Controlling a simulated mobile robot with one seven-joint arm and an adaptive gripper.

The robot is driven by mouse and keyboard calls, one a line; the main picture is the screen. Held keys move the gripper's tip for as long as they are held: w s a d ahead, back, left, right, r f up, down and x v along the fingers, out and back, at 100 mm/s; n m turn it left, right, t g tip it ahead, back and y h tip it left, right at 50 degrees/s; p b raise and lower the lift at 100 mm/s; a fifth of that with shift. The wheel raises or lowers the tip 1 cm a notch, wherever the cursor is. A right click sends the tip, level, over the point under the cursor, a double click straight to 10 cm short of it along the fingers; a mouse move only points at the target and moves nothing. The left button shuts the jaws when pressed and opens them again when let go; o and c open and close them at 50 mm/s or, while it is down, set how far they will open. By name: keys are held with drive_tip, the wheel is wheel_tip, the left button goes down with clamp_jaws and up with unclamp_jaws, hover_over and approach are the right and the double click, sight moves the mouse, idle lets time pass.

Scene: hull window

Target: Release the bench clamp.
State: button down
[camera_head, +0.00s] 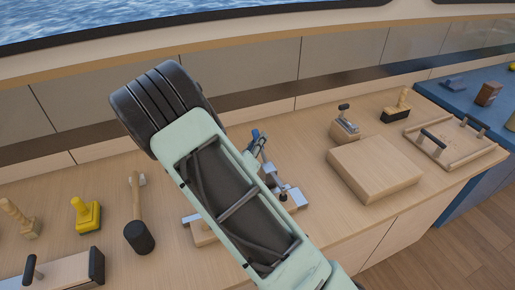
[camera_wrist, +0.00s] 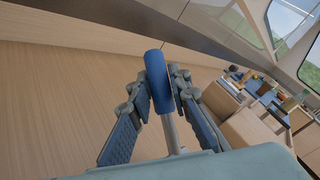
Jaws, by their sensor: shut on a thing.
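The bench clamp (camera_head: 291,197) is on the wooden worktop in the head view, partly hidden behind my arm. Its metal parts show to the right of the arm, and a piece of its base shows to the left. In the wrist view the clamp's blue handle grip (camera_wrist: 157,78) stands on a metal rod between my fingers. My gripper (camera_wrist: 162,92) is shut on this handle, with a finger on each side. In the head view my gripper is mostly hidden by my arm. The clamp's jaw and whatever it presses on are hidden.
A wooden block (camera_head: 373,168) lies right of the clamp, with a small handled tool (camera_head: 345,128) behind it. A mallet (camera_head: 138,231) and a yellow-handled stamp-like tool (camera_head: 86,216) stand left. A tray (camera_head: 455,147) sits far right. The back panel bounds the worktop.

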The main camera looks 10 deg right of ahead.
drive_tip(key=shift+s+d+r+m+t+h+b, duration=0.15)
drive_tip(key=shift+s+r+m+t+h+b, duration=0.5)
drive_tip(key=shift+m+b, duration=0.4)
drive_tip(key=shift+s+d+r+m+t+h+b, duration=0.1)
drive_tip(key=shift+s+r+m+t+h+b, duration=0.5)
drive_tip(key=shift+b, duration=0.7)
drive_tip(key=shift+m, duration=0.25)
drive_tip(key=c, duration=1.8)
unclamp_jaws()
drive_tip(key=shift+o, duration=0.2)
drive_tip(key=v, duration=0.7)
drive_tip(key=shift+s, duration=0.2)
drive_tip(key=shift+a, duration=0.15)
